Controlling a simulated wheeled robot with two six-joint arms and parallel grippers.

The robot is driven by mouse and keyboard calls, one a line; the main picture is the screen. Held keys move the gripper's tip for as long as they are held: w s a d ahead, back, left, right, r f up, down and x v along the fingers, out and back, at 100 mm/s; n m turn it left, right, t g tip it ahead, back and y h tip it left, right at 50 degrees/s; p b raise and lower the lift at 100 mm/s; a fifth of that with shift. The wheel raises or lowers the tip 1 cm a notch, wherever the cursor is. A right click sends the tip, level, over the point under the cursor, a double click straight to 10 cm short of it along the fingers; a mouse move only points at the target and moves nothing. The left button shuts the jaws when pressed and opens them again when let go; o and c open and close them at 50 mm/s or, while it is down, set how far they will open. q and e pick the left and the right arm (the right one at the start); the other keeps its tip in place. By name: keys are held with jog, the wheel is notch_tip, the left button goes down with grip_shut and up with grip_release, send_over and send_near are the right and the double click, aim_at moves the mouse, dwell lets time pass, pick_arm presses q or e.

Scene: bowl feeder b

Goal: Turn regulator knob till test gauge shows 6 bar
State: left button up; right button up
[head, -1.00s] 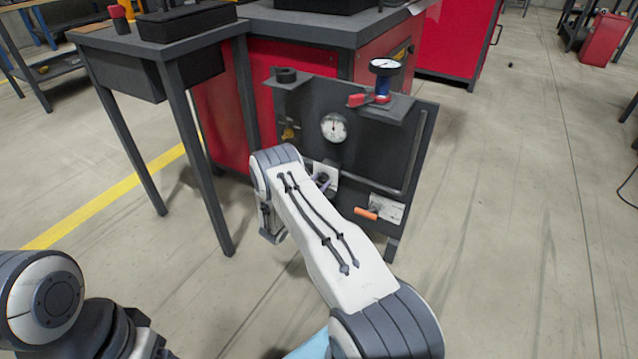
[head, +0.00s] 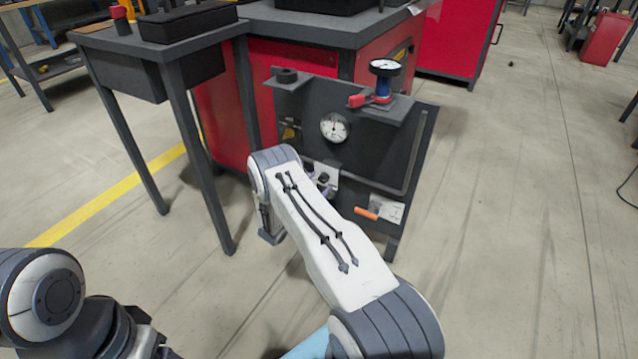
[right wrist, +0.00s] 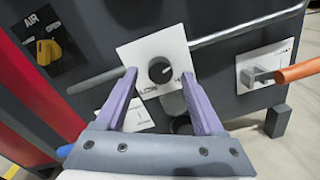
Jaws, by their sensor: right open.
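The regulator knob (right wrist: 159,70) is a round black knob on a white plate (right wrist: 133,54) on the dark panel. My right gripper (right wrist: 159,75) is open, with its purple fingertips on the left and right of the knob and gaps visible on both sides. In the head view my right arm partly hides the knob area. A round white gauge (head: 334,127) is set in the panel. Another gauge (head: 385,67) stands above a blue body on the panel's right shelf. The scales are too small to read, and I cannot tell which is the test gauge. My left gripper is not seen.
A yellow air knob (right wrist: 49,51) is at the panel's left. An orange-handled lever (right wrist: 298,72) is at its right. A grey pipe (right wrist: 225,32) crosses the panel.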

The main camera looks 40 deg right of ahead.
jog(key=p+v, duration=0.3)
jog(key=v, duration=0.7)
